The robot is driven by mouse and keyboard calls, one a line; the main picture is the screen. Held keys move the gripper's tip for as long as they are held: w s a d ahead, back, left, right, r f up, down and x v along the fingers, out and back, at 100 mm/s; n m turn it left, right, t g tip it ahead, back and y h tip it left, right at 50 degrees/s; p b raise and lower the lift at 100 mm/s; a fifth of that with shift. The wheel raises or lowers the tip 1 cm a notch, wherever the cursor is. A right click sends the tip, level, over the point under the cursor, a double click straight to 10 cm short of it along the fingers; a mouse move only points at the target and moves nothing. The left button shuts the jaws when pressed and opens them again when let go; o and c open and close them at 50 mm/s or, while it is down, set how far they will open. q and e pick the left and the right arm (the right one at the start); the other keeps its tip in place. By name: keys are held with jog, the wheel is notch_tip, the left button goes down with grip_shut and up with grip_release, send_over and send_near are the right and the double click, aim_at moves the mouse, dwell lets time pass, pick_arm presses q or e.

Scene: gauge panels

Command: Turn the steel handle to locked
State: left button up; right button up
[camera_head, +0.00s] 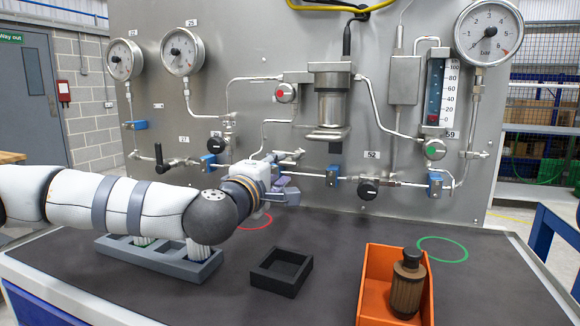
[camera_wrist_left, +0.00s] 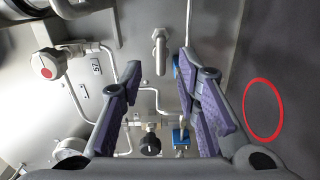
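The steel handle (camera_wrist_left: 160,48) shows in the left wrist view as a short grey lever standing out from the panel, ahead of and between the lines of my fingers. In the head view the handle (camera_head: 291,156) is partly hidden behind my left gripper. My left gripper (camera_head: 281,189) is in front of the panel, just below and near the handle. Its two purple-padded fingers are spread apart with nothing between them in the left wrist view (camera_wrist_left: 160,105). I cannot make out a locked mark. My right gripper is not in view.
The panel (camera_head: 255,45) carries gauges, pipes, a red knob (camera_head: 286,92) and black knobs. On the dark bench stand a grey rack (camera_head: 160,262) under my left arm, a black square tray (camera_head: 279,289) and an orange bin (camera_head: 377,270) holding a brown bottle (camera_head: 406,290).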

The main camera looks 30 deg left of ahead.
aim_at(285, 164)
pick_arm(q)
jog(key=x, duration=0.5)
jog(key=shift+w+f, duration=0.15)
jog(key=shift+w+a, duration=0.1)
jog(key=shift+w, duration=0.25)
grip_shut()
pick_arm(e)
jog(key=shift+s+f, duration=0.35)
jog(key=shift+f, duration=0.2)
pick_arm(q)
jog(key=shift+r, duration=0.2)
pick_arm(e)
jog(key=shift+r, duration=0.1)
